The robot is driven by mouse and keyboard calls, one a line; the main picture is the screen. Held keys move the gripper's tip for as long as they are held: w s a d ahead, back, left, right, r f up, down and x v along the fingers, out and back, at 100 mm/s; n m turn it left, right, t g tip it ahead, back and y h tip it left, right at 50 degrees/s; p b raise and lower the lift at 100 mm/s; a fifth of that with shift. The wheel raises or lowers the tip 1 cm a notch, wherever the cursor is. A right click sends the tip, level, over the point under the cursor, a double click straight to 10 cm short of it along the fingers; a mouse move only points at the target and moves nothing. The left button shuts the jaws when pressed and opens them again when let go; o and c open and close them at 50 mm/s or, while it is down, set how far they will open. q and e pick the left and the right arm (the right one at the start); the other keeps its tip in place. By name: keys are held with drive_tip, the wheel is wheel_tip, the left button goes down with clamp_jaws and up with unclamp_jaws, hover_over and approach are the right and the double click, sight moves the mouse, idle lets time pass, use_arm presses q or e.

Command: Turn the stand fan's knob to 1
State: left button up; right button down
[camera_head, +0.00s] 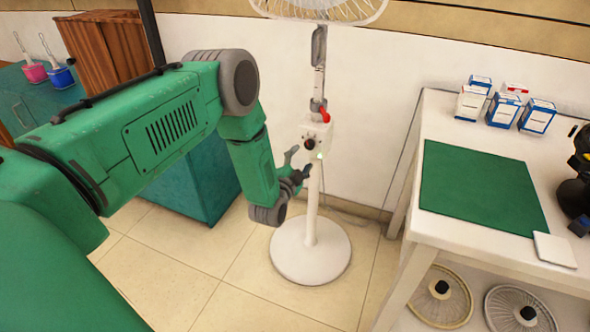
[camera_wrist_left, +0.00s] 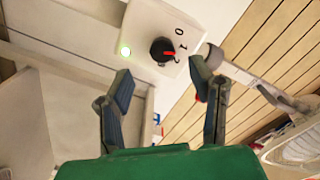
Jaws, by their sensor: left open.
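The white stand fan (camera_head: 310,250) stands on the tiled floor against the wall, its round cage cut off at the top of the head view. Its control box (camera_head: 316,138) carries a dark round knob (camera_head: 309,144). In the left wrist view the black knob (camera_wrist_left: 161,50) has a red pointer mark facing right, toward the printed 1 and 2; I cannot tell exactly which number it meets. A green light glows beside the knob. My left gripper (camera_head: 299,163) is open and empty, its fingers (camera_wrist_left: 161,82) apart just short of the knob, not around it.
A white table (camera_head: 433,125) on the right holds a green mat (camera_head: 480,190), small blue-and-white boxes (camera_head: 537,116) and a dark object at the edge. Fan cages (camera_head: 440,297) lie on its lower shelf. A teal cabinet (camera_head: 200,180) stands behind my left arm.

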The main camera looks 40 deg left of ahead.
use_arm(q)
drive_tip(key=v, duration=0.5)
drive_tip(key=shift+s, duration=0.4)
drive_tip(key=s+d+f+n+g+h+p, duration=0.2)
drive_tip(key=s+d+f+g+h, duration=0.1)
drive_tip(key=s+d+f+g, duration=0.3)
drive_tip(key=s+d+n+g+p, duration=0.1)
drive_tip(key=s+d+g, duration=0.1)
drive_tip(key=s, duration=0.8)
drive_tip(key=s+d+n+g+h+p, duration=0.1)
drive_tip(key=s+g, duration=0.4)
drive_tip(key=s, duration=0.5)
drive_tip(key=s+d+n+g, duration=0.3)
drive_tip(key=s, duration=0.7)
drive_tip(key=shift+s+r+g+p, duration=0.3)
drive_tip(key=shift+g+p, duration=0.1)
drive_tip(key=shift+w, duration=0.1)
